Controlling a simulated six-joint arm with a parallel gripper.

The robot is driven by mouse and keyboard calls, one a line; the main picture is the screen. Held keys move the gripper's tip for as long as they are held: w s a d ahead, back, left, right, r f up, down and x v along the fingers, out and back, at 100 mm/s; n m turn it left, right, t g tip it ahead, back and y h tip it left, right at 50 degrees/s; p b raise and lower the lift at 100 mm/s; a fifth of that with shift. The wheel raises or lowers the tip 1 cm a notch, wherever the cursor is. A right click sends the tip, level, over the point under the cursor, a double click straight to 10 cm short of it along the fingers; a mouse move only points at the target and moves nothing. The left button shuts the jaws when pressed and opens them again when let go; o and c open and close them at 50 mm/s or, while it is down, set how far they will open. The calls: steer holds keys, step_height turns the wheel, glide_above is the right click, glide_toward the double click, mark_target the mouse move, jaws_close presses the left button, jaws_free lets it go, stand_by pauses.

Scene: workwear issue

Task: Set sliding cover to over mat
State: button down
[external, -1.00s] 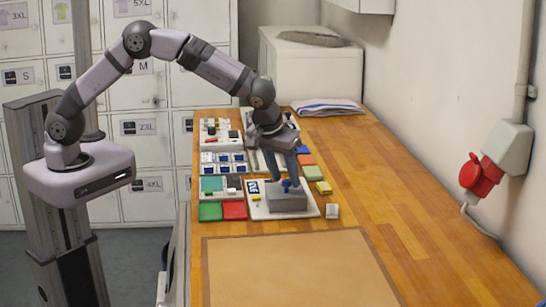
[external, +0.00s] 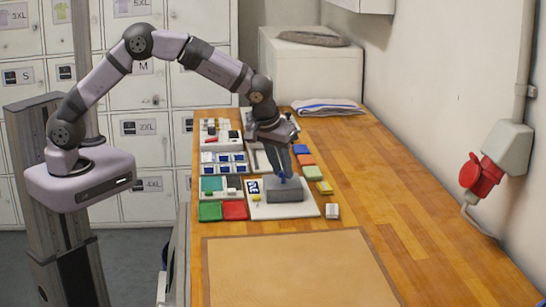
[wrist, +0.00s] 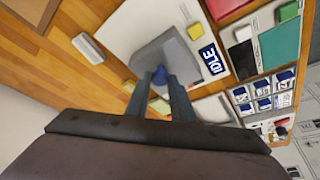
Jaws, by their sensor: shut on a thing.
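The sliding cover is a grey block (external: 286,195) with a blue knob on top, on a white panel (external: 258,212) that bears an IDLE label (external: 253,187). My gripper (external: 283,178) points down and is shut on the blue knob (wrist: 160,76). In the wrist view the grey cover (wrist: 188,62) lies beyond the fingertips, beside the IDLE label. A large tan mat (external: 290,265) with a dark border lies flat at the front of the table, apart from the panel.
Green (external: 210,211) and red (external: 234,210) pads lie left of the panel. A small white block (external: 332,211) stands just right of it. Other panels and coloured blocks stand behind. The wooden table's right side (external: 400,200) is clear. A folded cloth (external: 328,107) lies at the back.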

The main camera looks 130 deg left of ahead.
mark_target(272, 178)
steer(key=s+a, duration=0.4)
steer(key=shift+s+a, duration=0.15)
steer(key=shift+a, duration=0.05)
steer(key=c, duration=1.6)
jaws_free()
steer(key=shift+s+a, duration=0.1)
steer(key=shift+s, duration=0.05)
steer(key=shift+o, duration=0.2)
steer(key=shift+r+b, duration=0.15)
steer(key=shift+b, duration=0.15)
steer(key=b+v, duration=0.2)
steer(key=v, duration=0.5)
steer(key=shift+d, duration=0.25)
